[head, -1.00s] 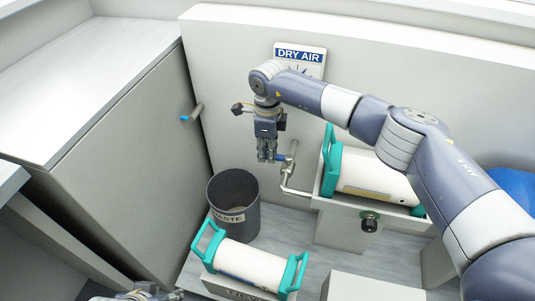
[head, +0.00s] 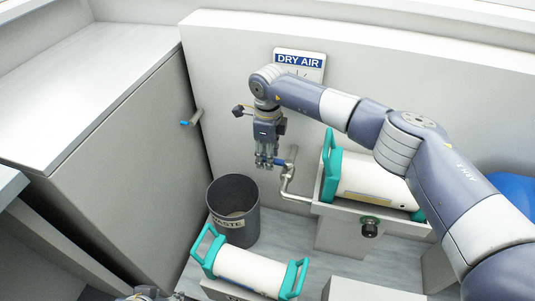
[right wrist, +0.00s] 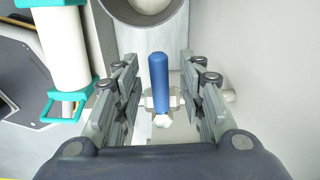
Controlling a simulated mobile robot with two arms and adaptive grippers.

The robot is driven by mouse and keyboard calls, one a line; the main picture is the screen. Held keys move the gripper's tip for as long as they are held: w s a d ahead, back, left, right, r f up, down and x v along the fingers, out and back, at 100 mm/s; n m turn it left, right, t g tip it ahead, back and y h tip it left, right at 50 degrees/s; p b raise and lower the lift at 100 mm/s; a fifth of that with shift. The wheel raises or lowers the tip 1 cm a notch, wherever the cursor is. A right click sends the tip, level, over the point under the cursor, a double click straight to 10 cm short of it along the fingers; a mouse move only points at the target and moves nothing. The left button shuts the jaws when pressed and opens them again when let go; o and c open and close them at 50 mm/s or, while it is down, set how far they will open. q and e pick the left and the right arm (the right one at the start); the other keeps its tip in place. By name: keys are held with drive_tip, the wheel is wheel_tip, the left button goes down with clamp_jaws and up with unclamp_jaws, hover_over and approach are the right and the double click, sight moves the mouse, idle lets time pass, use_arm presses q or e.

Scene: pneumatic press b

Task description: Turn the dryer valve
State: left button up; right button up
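The dryer valve has a blue lever (right wrist: 159,82) on a metal pipe fitting. In the head view its blue handle (head: 280,162) shows just right of my right gripper's fingertips, on the bent pipe (head: 287,181) beside the canister trough. My right gripper (head: 266,164) points down and is open. In the right wrist view the lever stands between the two spread fingers (right wrist: 160,100), with a gap on each side and no visible contact. My left gripper (head: 148,294) shows only in part at the bottom edge of the head view, and its fingers cannot be made out.
A dark waste bin (head: 234,222) stands below my right gripper. A white canister with teal handles (head: 250,268) lies in front; another (head: 368,180) lies in the trough. A second blue-tipped fitting (head: 192,119) is on the left wall. My arm partly covers the DRY AIR sign (head: 299,61).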

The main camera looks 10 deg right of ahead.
wheel_tip(320, 180, up, 12)
idle(0.6)
idle(0.4)
